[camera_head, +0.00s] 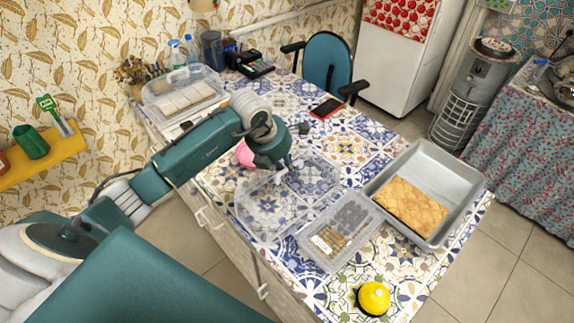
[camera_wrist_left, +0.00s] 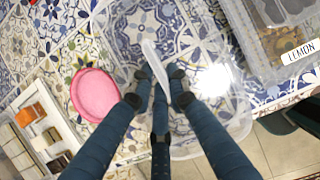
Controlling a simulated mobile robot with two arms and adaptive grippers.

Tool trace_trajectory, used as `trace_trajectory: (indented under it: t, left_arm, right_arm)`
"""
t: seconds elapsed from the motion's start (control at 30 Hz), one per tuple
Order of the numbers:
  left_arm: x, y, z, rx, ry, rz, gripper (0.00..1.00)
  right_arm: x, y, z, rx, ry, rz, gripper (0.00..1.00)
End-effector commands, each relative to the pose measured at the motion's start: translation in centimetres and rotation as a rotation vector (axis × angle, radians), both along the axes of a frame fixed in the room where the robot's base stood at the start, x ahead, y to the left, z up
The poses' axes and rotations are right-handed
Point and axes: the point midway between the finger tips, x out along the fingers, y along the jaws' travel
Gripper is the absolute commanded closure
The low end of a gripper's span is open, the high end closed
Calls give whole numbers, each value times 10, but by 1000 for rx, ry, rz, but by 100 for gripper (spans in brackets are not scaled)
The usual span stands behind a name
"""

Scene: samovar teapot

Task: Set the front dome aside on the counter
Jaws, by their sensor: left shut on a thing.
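The front dome (camera_head: 262,207) is a large clear lid. It shows over the patterned tabletop (camera_head: 352,149) in the middle of the counter, left of the lemon-labelled tray. I cannot tell whether its rim touches the counter. My left gripper (camera_head: 286,172) is above it, shut on its clear upright handle. In the left wrist view, the fingertips (camera_wrist_left: 161,82) pinch the handle (camera_wrist_left: 154,62), and the dome's faint wall (camera_wrist_left: 243,118) spreads around them. My right gripper is not in view.
A clear tray (camera_head: 340,232) labelled LEMON sits uncovered right of the dome. A metal pan (camera_head: 462,185) with pastry (camera_head: 410,208) is farther right. A yellow bell (camera_head: 373,298) is at the front. A pink plate (camera_wrist_left: 95,94) lies beside the dome. Another dome (camera_head: 180,84) stands at the back.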

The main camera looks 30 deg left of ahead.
Motion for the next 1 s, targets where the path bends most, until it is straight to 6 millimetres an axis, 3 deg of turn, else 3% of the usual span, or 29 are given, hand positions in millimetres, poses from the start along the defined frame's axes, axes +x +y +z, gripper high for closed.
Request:
trace_trajectory:
  t: [0.1, 0.13, 0.23, 0.63, 1.0]
  left_arm:
    - [1, 0, 1, -1, -3, 0, 100]
    - [1, 0, 1, -1, -3, 0, 82]
    - [1, 0, 1, -1, -2, 0, 62]
    - [-2, 1, 7, 1, -2, -1, 62]
    - [-27, 11, 75, 3, -6, 0, 62]
  right_arm:
    - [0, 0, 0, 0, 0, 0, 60]
    - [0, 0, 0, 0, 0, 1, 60]
    - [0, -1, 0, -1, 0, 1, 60]
    - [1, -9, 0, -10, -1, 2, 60]
    - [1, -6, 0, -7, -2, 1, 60]
